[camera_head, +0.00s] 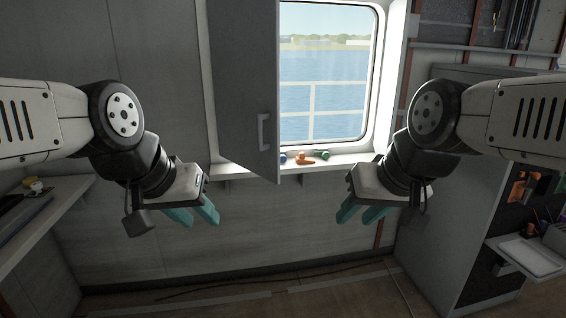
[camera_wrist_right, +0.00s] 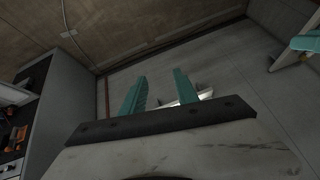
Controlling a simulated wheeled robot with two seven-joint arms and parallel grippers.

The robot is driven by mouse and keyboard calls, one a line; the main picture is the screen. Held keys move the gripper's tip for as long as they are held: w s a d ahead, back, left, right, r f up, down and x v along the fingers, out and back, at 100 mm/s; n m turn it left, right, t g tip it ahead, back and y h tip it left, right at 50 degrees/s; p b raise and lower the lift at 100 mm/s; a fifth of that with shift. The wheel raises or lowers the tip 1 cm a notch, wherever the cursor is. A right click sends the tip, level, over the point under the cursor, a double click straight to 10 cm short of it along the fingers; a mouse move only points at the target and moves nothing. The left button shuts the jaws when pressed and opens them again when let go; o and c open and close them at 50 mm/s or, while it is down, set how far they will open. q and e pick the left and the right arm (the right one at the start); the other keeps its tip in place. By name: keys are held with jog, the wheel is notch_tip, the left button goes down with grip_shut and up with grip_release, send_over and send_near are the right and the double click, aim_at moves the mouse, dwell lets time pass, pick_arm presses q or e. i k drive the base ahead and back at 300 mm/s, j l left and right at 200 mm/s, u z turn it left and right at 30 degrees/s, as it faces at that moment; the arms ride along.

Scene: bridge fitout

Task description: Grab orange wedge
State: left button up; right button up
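A small orange object (camera_head: 305,159), which may be the orange wedge, lies on the window sill (camera_head: 345,160) among other small items. It is too small in the head view to make out its shape. My left gripper (camera_head: 196,216) hangs in the air to the left of the sill and lower, its teal fingers apart and empty. My right gripper (camera_head: 360,212) hangs to the right and lower, also open and empty. Its two teal fingers show apart in the right wrist view (camera_wrist_right: 160,88). Neither gripper touches the sill.
A grey cabinet door (camera_head: 243,90) stands open in front of the window's left side, with a handle. A green item (camera_head: 321,154) and a blue item (camera_head: 283,158) lie on the sill. Shelves stand at both sides. The floor between is clear.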

aim_at(302, 160)
jog(key=i+u, duration=0.1)
jog(key=i, duration=0.8)
jog(key=i+l+u, duration=0.1)
jog(key=i, duration=0.85)
jog(key=i+j, duration=0.45)
